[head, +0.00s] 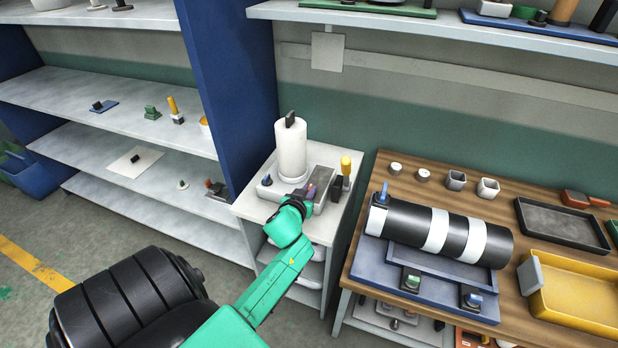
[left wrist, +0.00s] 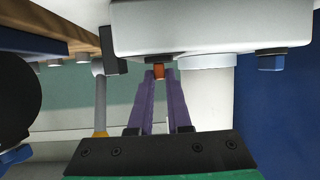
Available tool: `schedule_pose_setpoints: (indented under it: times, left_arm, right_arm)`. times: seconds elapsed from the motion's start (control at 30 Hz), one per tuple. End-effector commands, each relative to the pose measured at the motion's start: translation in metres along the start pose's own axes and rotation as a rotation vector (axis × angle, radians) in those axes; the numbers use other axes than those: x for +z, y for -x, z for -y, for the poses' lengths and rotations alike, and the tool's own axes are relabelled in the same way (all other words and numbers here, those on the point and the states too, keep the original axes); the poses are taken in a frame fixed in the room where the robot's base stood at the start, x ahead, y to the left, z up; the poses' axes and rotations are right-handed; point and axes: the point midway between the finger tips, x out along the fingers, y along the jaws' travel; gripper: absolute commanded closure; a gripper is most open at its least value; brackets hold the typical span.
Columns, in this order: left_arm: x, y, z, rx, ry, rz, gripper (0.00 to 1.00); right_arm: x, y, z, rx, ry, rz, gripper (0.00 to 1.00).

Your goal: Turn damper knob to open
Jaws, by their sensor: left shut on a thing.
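A white and grey machine (head: 291,150) with an upright white cylinder stands on a small grey table, and its pale body (left wrist: 210,27) fills the top of the left wrist view. A small orange knob (left wrist: 158,71), which I take to be the damper knob, sits on that body's edge. My left gripper (head: 308,192) reaches the front of the machine. In the left wrist view its two purple fingers (left wrist: 158,80) are closed on the orange knob, one on each side. In the head view the gripper mostly hides this knob. My right gripper is not in view.
A yellow-topped post (head: 346,166) stands beside the machine on its right. A wooden workbench (head: 420,190) to the right holds a black and white roller (head: 412,224), cups and trays. A blue shelf upright (head: 227,80) stands close on the left.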

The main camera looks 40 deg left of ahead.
Motion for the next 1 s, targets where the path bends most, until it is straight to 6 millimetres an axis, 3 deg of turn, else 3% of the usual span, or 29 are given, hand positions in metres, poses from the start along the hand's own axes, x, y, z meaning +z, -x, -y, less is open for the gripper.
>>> schedule_pose_setpoints:
  times: [0.2,0.63,0.67,0.7,0.73,1.0]
  left_arm:
    - [-0.0028,0.0,0.0019,0.05,-0.023,-0.002,1.0]
    - [-0.0016,-0.0008,0.0013,0.062,-0.027,-0.004,1.0]
    - [-0.0016,-0.0008,0.0013,0.062,-0.026,-0.004,0.76]
    - [-0.0016,-0.0008,0.0013,0.062,-0.026,-0.004,0.61]
    - [-0.0015,-0.0007,0.0012,0.062,-0.026,-0.004,0.54]
    - [-0.0005,-0.0004,0.0011,0.061,-0.026,-0.001,0.54]
  right_arm:
    - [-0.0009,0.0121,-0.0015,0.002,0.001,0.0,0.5]
    - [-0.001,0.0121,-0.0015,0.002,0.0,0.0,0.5]
    - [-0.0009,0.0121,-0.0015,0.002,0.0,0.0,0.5]
    - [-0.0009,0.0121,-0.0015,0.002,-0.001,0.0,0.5]
    - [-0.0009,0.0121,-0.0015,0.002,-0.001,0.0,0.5]
    - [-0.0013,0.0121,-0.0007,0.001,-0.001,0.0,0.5]
